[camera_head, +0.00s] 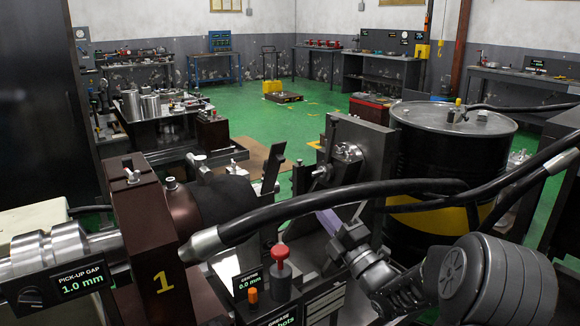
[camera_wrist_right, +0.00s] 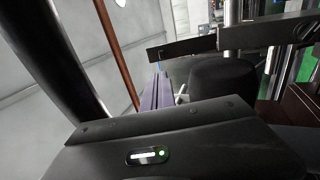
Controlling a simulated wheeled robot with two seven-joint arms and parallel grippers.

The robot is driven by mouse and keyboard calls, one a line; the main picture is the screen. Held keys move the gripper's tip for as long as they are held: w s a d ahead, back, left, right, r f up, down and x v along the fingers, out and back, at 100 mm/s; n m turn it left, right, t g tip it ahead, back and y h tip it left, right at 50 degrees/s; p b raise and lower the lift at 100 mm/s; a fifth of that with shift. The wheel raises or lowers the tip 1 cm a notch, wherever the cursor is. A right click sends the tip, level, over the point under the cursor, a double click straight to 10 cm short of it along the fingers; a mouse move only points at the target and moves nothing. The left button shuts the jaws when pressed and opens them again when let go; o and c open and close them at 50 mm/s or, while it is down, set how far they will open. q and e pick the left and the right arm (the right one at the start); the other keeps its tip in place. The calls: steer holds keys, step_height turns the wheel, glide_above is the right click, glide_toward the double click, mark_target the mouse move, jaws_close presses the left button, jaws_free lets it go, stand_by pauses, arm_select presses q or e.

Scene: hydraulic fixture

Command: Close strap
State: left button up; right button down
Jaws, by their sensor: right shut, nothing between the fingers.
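The strap (camera_head: 273,172) looks like a dark flat bar, standing tilted up at the right end of a black cylinder (camera_head: 228,199). In the right wrist view a dark bar, likely the same strap (camera_wrist_right: 182,49), stretches across above the black cylinder (camera_wrist_right: 220,80). My right gripper (camera_head: 326,219) comes in from the lower right; its pale purple fingers are shut and empty, right of the strap and apart from it. The fingers also show in the right wrist view (camera_wrist_right: 157,92), below the bar. A black hose partly covers the area. My left gripper is not in view.
A brown block (camera_head: 153,240) marked 1 stands left of the cylinder. A thick black hose (camera_head: 330,203) crosses in front. A red knob (camera_head: 281,254) stands on the front panel. A black drum (camera_head: 450,150) stands behind my right arm. Green floor lies open behind.

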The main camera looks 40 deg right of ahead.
steer(key=p, duration=0.3)
glide_toward(282, 161)
steer(key=x, duration=0.6)
steer(key=shift+w+d+r, duration=0.1)
steer(key=shift+w+r, duration=0.05)
steer(key=shift+w, duration=0.25)
steer(key=shift+w+r+p, duration=0.1)
steer(key=shift+r+p, duration=0.05)
steer(key=shift+p, duration=0.15)
